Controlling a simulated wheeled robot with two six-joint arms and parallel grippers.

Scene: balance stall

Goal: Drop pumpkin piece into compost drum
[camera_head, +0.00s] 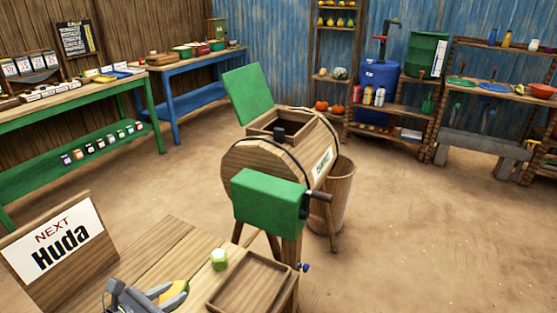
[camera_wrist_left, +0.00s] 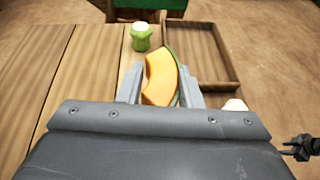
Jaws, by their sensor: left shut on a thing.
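My left gripper (camera_head: 150,295) is at the bottom of the head view, over the wooden table. It is shut on the pumpkin piece (camera_head: 174,295), a curved orange wedge with a green rind. In the left wrist view the pumpkin piece (camera_wrist_left: 160,78) stands between the two grey fingers. The compost drum (camera_head: 262,167) is a wooden barrel on legs beyond the table. Its green lid (camera_head: 247,95) is raised and its top hatch (camera_head: 290,125) is open with a dark inside. The pumpkin piece is well apart from the drum.
A shallow wooden tray (camera_head: 219,299) and a small green-and-white item (camera_head: 218,259) lie on the table near the gripper. A Huda sign (camera_head: 61,243) stands at left. A green box (camera_head: 268,201) and crank handle (camera_head: 320,197) are on the drum's near side. A bin (camera_head: 341,197) stands beside the drum.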

